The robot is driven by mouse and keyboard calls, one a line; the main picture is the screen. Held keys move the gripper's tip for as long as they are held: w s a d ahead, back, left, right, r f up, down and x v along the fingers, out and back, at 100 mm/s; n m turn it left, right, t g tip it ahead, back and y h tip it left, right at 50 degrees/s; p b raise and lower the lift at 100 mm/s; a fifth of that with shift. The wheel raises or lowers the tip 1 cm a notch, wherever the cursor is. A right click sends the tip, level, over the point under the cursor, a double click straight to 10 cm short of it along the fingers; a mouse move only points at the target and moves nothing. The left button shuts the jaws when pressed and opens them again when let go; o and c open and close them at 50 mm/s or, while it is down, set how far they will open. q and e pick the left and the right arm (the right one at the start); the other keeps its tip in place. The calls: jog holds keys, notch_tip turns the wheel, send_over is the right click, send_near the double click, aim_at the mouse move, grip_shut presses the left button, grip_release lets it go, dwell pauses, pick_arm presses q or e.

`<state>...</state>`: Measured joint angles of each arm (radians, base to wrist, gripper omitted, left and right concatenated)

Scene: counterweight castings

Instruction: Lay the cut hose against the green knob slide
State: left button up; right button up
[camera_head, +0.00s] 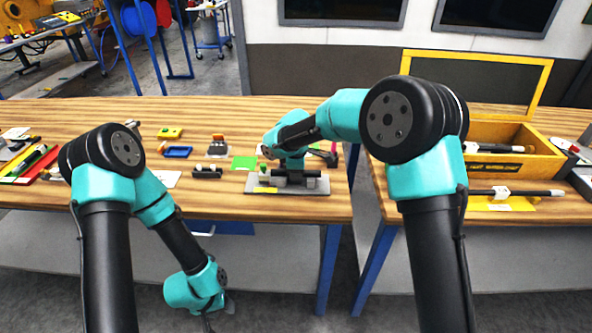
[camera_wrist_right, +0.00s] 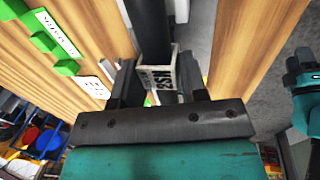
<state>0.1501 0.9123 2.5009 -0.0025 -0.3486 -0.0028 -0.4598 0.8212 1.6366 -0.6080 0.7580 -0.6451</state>
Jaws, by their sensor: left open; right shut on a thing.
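In the right wrist view my right gripper (camera_wrist_right: 158,82) is shut on a white lettered block that sits around a dark tube, the cut hose (camera_wrist_right: 148,28). The hose runs away from the jaws toward the top of that view. In the head view my right arm's end hides most of the held hose. The green knob slide (camera_head: 263,170) appears to be the part with a green top on a grey plate (camera_head: 318,187), right by that arm's end; contact cannot be told. My left gripper (camera_head: 229,302) is open, low in front of the table, mostly hidden behind its wrist.
A gap separates this table from the right table, which holds a yellow crate (camera_head: 548,164) and another tagged dark tube (camera_head: 535,192).

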jog(key=shift+f, duration=0.65)
dwell(1.0)
jog(key=shift+a, duration=0.25)
dwell(1.0)
jog(key=o, duration=0.9)
jog(key=shift+o, duration=0.2)
jog(key=shift+r, duration=0.1)
jog(key=shift+w+r, duration=0.15)
jog(key=shift+r, duration=3.25)
jog(key=shift+s+d, duration=0.1)
jog(key=shift+s, duration=0.1)
